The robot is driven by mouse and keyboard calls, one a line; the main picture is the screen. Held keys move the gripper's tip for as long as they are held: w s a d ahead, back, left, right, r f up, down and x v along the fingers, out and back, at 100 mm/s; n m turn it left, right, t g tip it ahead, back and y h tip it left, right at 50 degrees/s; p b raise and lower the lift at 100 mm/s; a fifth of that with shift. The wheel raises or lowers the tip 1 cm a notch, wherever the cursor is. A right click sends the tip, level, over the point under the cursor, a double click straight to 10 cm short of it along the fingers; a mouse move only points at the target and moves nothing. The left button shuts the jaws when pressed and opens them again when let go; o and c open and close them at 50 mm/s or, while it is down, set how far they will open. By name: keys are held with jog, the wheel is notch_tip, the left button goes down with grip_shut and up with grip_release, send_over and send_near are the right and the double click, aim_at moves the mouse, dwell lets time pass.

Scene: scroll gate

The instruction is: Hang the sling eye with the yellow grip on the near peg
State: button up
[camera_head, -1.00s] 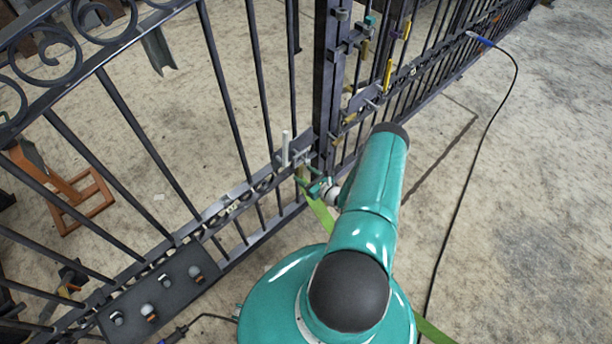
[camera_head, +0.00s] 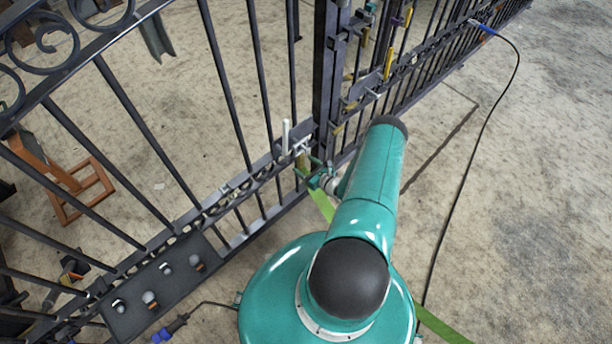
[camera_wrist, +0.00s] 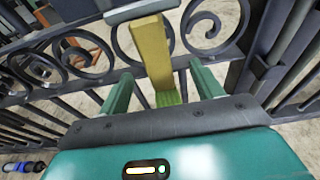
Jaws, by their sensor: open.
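The yellow grip (camera_wrist: 153,52) stands upright between the two green fingers of my open gripper (camera_wrist: 160,72), with a visible gap on each side. A pale grey bar (camera_wrist: 142,11) lies across the grip's top; I cannot tell if it belongs to the eye or the peg. The green sling (camera_head: 322,204) hangs from the grip towards my body. In the head view the yellow grip (camera_head: 303,160) is small, at the gate rail beside a white upright peg (camera_head: 285,136), with my gripper (camera_head: 311,172) around its lower part. Whether the eye is over the peg is unclear.
The dark gate (camera_head: 240,120) with scrolls and bars runs across the view. Yellow and teal fittings (camera_head: 388,62) sit on the gate further right. A dark panel with several knobs (camera_head: 160,285) is at lower left. A black cable (camera_head: 480,150) lies on open concrete at right.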

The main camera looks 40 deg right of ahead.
notch_tip(320, 180, down, 10)
dwell(1.6)
jog(key=shift+s, duration=0.15)
jog(key=f+v, duration=0.2)
jog(key=v, duration=0.8)
jog(key=shift+s, duration=0.5)
jog(key=shift+f, duration=0.1)
dwell(1.4)
